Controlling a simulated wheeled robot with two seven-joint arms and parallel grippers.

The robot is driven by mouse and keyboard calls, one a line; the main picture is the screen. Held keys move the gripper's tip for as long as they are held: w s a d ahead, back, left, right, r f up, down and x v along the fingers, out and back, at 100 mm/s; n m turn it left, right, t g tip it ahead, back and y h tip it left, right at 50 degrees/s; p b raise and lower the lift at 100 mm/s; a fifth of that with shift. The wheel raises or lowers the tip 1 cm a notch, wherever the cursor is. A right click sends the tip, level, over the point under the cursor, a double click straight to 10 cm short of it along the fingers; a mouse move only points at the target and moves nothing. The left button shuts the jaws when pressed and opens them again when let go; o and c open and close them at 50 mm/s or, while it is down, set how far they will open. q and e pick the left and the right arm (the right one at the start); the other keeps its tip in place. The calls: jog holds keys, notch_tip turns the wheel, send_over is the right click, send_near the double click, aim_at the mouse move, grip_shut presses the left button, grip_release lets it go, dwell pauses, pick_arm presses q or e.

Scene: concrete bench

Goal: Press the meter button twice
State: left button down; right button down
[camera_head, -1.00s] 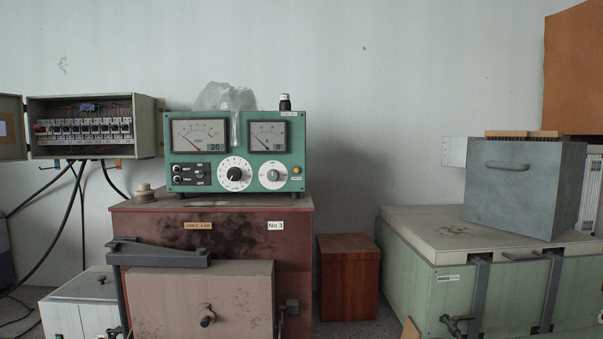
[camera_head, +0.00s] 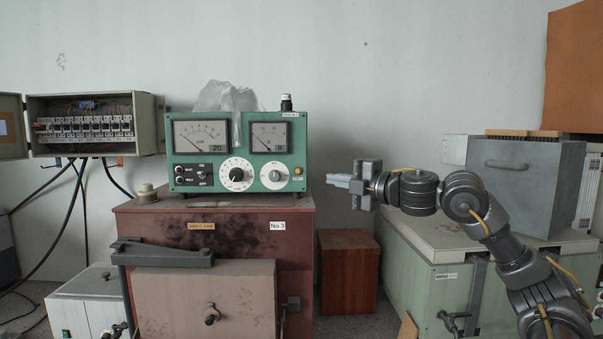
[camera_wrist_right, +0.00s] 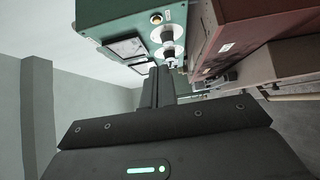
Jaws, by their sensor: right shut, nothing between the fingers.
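The meter (camera_head: 222,160) is a green box with two dial gauges, two round knobs and small switches. It stands on a dark red cabinet. A small yellow-orange button (camera_head: 298,171) is at the right end of its front, and the button also shows in the wrist view (camera_wrist_right: 156,18). My right gripper (camera_head: 333,181) is just right of the meter in the head view, with its fingers together, empty and pointing left. In the wrist view its shut fingers (camera_wrist_right: 156,82) point toward the meter's front, apart from the button. My left gripper is not in view.
The dark red cabinet (camera_head: 250,247) carries the meter. A brown wooden box (camera_head: 347,270) stands on the floor beside it. A green chest (camera_head: 450,295) with a grey metal box (camera_head: 527,185) on it is at the right. An open breaker box (camera_head: 95,128) hangs at the left.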

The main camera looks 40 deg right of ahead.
jog(key=p, duration=0.7)
send_near(298, 171)
jog(key=w+a, duration=0.3)
jog(key=a, duration=0.1)
jog(key=shift+w+d+r+p, duration=0.1)
jog(key=shift+w+d+p, duration=0.2)
jog(key=shift+w, duration=0.3)
jog(key=shift+w+d+p, duration=0.25)
jog(key=shift+w+d, duration=0.05)
jog(key=shift+w, duration=0.3)
jog(key=shift+w+d, duration=0.45)
jog(key=shift+d, duration=0.1)
jog(key=shift+f, duration=0.2)
